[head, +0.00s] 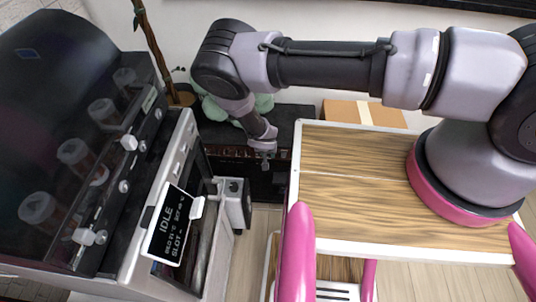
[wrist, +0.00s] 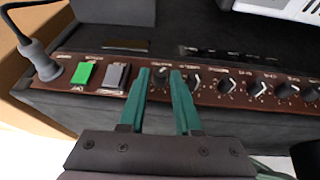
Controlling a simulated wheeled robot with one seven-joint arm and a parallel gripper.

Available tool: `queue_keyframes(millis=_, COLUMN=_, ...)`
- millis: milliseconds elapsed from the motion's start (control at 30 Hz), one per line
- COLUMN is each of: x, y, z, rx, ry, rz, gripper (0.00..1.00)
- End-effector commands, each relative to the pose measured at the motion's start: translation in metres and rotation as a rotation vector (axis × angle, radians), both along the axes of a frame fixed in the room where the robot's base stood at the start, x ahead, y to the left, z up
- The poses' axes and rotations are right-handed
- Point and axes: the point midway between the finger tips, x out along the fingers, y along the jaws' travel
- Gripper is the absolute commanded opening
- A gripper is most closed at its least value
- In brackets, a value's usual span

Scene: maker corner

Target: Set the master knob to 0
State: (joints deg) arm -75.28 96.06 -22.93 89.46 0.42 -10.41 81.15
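A black amplifier (head: 283,126) stands low against the back wall in the head view. Its brown control panel (wrist: 220,97) fills the middle of the wrist view, with a row of dark knobs with white marks. My gripper (wrist: 160,72) reaches over the panel, its two teal fingers apart. A dark knob (wrist: 160,75) sits between the fingertips, at the left end of the knob row. I cannot tell whether the fingers touch it. The small labels are too blurred to read, so I cannot confirm which knob is the master. In the head view my gripper (head: 264,157) is small and partly dark.
A green switch (wrist: 84,73), a grey switch (wrist: 113,77) and a plugged-in cable (wrist: 43,62) lie left of the knobs. A machine with an IDLE display (head: 170,225) stands at the left. A cardboard box (head: 364,113) stands behind my wooden top.

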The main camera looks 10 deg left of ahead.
Motion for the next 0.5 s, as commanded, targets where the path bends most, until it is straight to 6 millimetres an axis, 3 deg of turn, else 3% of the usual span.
queue_keyframes(millis=33, x=0.0, y=0.0001, z=0.0001, rx=0.0, ry=0.0, rz=0.0, gripper=0.08)
queue_keyframes(millis=67, x=-0.0001, y=0.0001, z=0.0, rx=0.0, ry=0.0, rz=0.0, gripper=0.0)
queue_keyframes(millis=500, x=0.0, y=0.0031, z=-0.0008, rx=-0.106, ry=-0.008, rz=0.002, gripper=0.0)
